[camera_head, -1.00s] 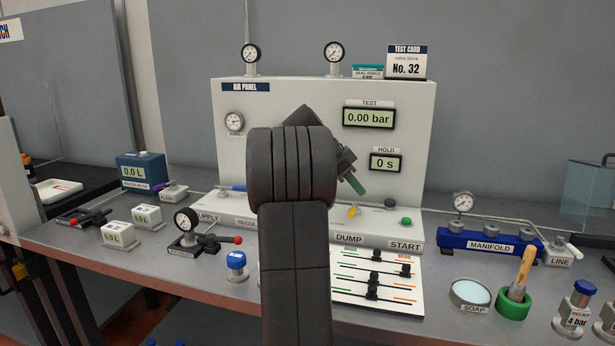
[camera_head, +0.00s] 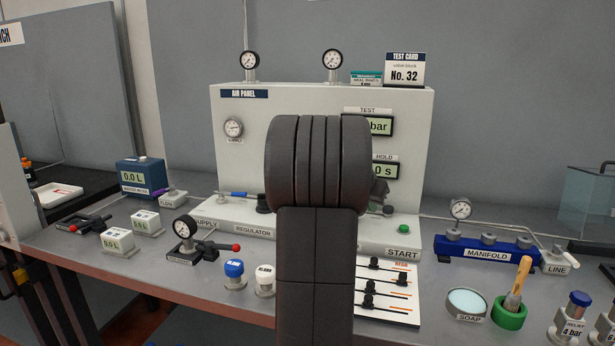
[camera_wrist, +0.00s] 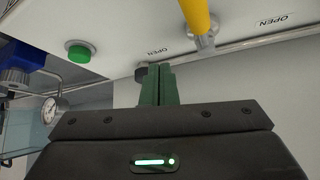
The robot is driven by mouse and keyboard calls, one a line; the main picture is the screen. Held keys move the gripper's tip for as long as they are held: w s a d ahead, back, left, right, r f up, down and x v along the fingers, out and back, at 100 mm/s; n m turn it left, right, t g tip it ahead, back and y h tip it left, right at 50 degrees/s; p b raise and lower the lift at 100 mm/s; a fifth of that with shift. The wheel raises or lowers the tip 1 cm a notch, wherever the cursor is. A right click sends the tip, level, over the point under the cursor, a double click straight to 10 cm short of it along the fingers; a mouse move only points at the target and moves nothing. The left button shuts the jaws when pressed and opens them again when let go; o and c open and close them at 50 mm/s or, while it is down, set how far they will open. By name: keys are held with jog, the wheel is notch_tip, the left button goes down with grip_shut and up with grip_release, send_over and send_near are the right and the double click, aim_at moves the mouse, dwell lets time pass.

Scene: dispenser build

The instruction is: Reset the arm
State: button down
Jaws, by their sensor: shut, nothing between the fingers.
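My gripper (camera_wrist: 158,85) shows in the wrist view with its two green fingers together and nothing between them. In the head view my arm stands in front of the air panel (camera_head: 290,97) and hides most of the gripper. The fingers point at the panel's base, close to a dark round knob. A green button (camera_wrist: 78,53) is to their left and a yellow lever (camera_wrist: 196,17) to their right in the wrist view. The START button also shows in the head view (camera_head: 403,230). My arm covers part of the TEST display (camera_head: 380,126) and the HOLD display (camera_head: 384,170).
The blue manifold (camera_head: 487,249), soap dish (camera_head: 467,302) and green brush holder (camera_head: 509,313) stand at the right. A red-handled valve (camera_head: 215,246) and blue-capped (camera_head: 234,269) and white-capped fittings (camera_head: 265,276) are left of my arm. A slider board (camera_head: 400,268) lies partly behind it.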

jog(key=shift+s+d+n+t+y, duration=0.1)
jog(key=shift+d+n+t+y, duration=0.2)
jog(key=shift+d+n+t, duration=0.45)
jog(key=shift+r+n+p, duration=0.1)
jog(key=shift+n+p, duration=0.35)
jog(key=shift+p, duration=0.1)
jog(key=w+n+t+y+p, duration=0.1)
jog(key=p, duration=0.2)
jog(key=shift+d+n+y, duration=0.1)
jog(key=shift+n+y, duration=0.2)
jog(key=shift+n, duration=0.1)
jog(key=w, duration=0.3)
jog(key=shift+d+r, duration=0.1)
jog(key=shift+d, duration=0.3)
jog(key=shift+w+r, duration=0.1)
jog(key=shift+r, duration=0.4)
